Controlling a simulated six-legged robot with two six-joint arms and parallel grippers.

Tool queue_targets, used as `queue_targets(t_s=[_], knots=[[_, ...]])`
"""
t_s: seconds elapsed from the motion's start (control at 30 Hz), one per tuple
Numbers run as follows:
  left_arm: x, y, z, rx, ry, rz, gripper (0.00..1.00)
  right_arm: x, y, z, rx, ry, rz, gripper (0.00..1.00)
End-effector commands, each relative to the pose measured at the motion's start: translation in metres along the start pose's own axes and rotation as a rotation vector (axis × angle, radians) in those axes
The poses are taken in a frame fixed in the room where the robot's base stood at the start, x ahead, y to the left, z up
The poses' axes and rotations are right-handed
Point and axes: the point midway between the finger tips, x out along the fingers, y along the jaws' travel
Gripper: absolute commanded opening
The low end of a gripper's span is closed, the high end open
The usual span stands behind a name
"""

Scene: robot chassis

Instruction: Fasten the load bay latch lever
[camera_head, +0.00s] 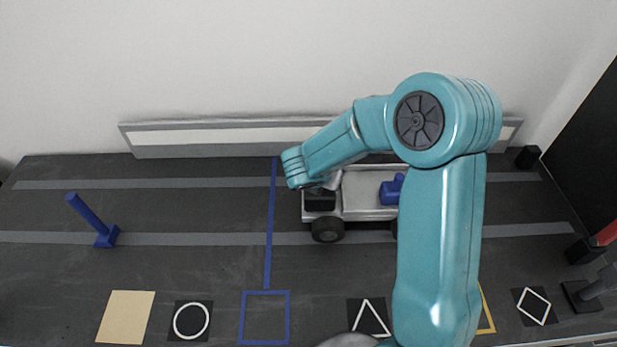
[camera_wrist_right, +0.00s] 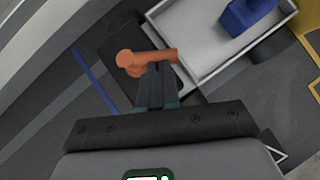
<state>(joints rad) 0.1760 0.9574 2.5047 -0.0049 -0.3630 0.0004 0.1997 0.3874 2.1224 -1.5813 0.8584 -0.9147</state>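The orange latch lever (camera_wrist_right: 140,60) shows in the right wrist view, with a round end at its left and a bar running right beside the load bay. The load bay (camera_wrist_right: 208,72) is an open white tray on a small wheeled vehicle; it also shows in the head view (camera_head: 362,192). My right gripper (camera_wrist_right: 161,68) has its two dark fingers close together, with the tips at the lever's bar. I cannot tell whether they touch it. In the head view my right arm covers the lever and most of this gripper. My left gripper is not in view.
A blue block (camera_wrist_right: 243,15) sits in the load bay. A blue post (camera_head: 90,220) leans on the left of the dark table. A white-faced rail (camera_head: 220,136) runs along the back. Marked floor squares, including a tan one (camera_head: 126,316), line the front. The left table area is largely clear.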

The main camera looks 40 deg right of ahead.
Motion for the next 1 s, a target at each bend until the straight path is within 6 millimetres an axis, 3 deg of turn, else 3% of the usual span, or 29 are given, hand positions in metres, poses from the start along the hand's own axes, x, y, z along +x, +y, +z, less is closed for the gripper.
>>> queue_targets(t_s=[0.1, 0.5, 1.0], knots=[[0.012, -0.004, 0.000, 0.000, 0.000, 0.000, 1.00, 0.006, -0.005, 0.001, -0.081, 0.001, 0.067, 0.00], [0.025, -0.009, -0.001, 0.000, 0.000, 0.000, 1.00, 0.013, -0.013, 0.012, -0.314, 0.003, 0.258, 0.00], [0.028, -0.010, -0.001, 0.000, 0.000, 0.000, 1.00, 0.015, -0.014, 0.018, -0.315, 0.002, 0.260, 0.00]])
